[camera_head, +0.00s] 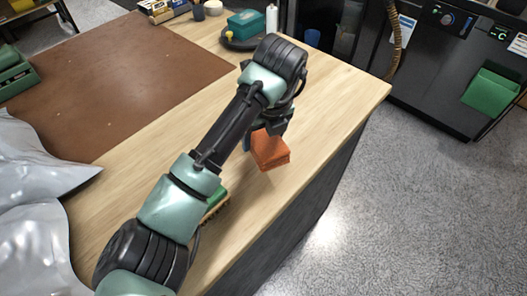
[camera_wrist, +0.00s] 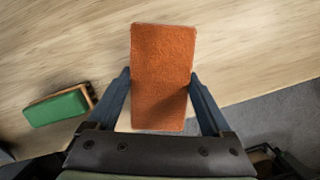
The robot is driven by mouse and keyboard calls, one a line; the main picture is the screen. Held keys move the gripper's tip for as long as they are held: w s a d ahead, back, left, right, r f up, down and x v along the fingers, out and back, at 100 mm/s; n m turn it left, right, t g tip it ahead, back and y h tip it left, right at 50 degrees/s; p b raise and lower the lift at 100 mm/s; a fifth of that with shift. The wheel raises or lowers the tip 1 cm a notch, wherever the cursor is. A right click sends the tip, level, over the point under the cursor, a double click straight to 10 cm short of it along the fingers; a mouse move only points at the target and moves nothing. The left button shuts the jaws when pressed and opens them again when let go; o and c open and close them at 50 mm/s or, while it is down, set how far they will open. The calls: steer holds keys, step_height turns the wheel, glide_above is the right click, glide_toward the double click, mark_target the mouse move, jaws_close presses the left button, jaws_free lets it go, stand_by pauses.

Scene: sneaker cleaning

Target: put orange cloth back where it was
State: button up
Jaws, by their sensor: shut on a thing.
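The orange cloth (camera_head: 270,151) is a folded block between the fingers of my gripper, near the right edge of the wooden table. In the wrist view the cloth (camera_wrist: 162,75) stands lengthwise between the two blue-grey fingers, and my gripper (camera_wrist: 160,88) is shut on its sides. In the head view my wrist and arm hide most of the fingers. I cannot tell whether the cloth touches the tabletop or hangs just above it.
A green-backed brush (camera_wrist: 58,107) lies on the table (camera_head: 330,100), partly hidden behind my arm in the head view. A brown mat (camera_head: 120,80) covers the table's left. A teal box (camera_head: 246,23) stands at the back. The tabletop right of my gripper is bare.

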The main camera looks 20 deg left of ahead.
mark_target(270, 145)
steer(key=shift+s+d+x, duration=0.15)
steer(key=shift+x, duration=0.7)
steer(key=shift+s+d+x, duration=0.1)
steer(key=shift+d+x, duration=0.05)
steer(key=shift+x, duration=0.7)
steer(key=shift+s+d+x, duration=0.15)
steer(key=shift+x, duration=0.75)
steer(key=shift+f, duration=0.1)
steer(key=shift+f, duration=0.15)
steer(key=o, duration=1.2)
steer(key=v, duration=1.2)
steer(key=shift+w, duration=0.1)
